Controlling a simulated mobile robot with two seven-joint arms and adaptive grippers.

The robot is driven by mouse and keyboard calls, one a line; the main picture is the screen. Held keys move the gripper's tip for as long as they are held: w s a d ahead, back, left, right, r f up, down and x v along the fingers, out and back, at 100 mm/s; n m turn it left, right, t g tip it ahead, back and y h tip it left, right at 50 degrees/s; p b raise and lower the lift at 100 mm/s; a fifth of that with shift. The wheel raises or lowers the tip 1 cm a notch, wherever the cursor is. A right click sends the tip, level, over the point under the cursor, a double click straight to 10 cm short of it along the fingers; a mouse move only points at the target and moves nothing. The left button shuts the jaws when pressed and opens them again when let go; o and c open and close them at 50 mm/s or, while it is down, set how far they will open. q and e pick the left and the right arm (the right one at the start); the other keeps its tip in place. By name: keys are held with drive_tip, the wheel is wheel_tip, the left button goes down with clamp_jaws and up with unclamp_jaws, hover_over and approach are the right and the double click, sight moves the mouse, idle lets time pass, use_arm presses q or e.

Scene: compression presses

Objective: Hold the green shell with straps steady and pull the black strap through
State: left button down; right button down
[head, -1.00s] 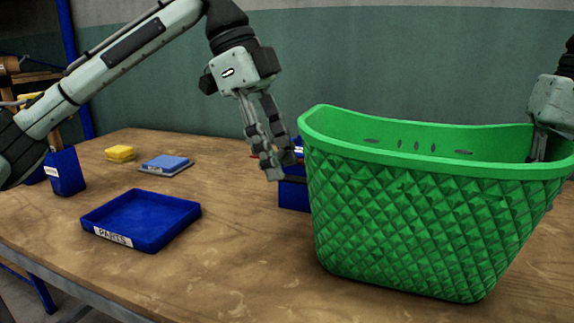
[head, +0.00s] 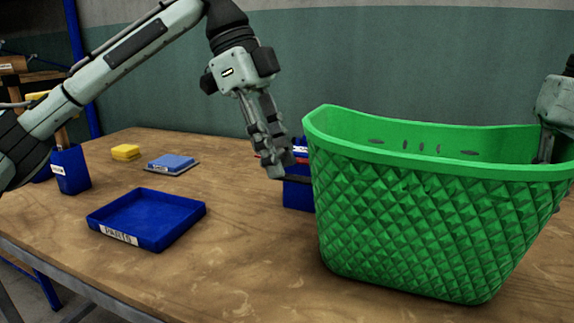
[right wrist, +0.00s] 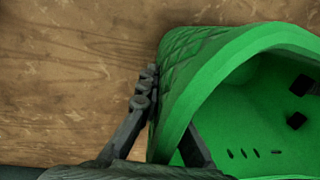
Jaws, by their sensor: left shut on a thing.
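The green shell (head: 420,215) is a large basket with a quilted outside, standing upright on the table at the right of the head view. Slots show in its back wall. In the right wrist view the shell (right wrist: 240,110) shows two small black pieces inside. My left gripper (head: 276,170) is left of the shell, shut on the black strap, which I can hardly make out among the dark fingers. My right gripper (right wrist: 170,110) straddles the shell's rim, one finger outside and one inside, shut on the wall. Its fingertips are hidden in the head view.
A blue parts tray (head: 148,235) lies empty at the left. A blue box (head: 299,194) stands behind my left gripper, close to the shell. A yellow block (head: 125,152), a blue flat block (head: 173,163) and a blue bin (head: 70,170) stand farther left. The front middle of the table is clear.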

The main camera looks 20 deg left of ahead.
use_arm(q)
drive_tip(key=a, duration=0.6)
drive_tip(key=shift+a, duration=0.25)
use_arm(e)
drive_tip(key=shift+d, duration=0.1)
use_arm(q)
drive_tip(key=c, duration=1.1)
unclamp_jaws()
drive_tip(key=shift+d, duration=0.1)
drive_tip(key=shift+o, duration=0.2)
drive_tip(key=v, duration=1.2)
use_arm(e)
drive_tip(key=c, duration=1.6)
unclamp_jaws()
drive_tip(key=shift+c, duration=0.2)
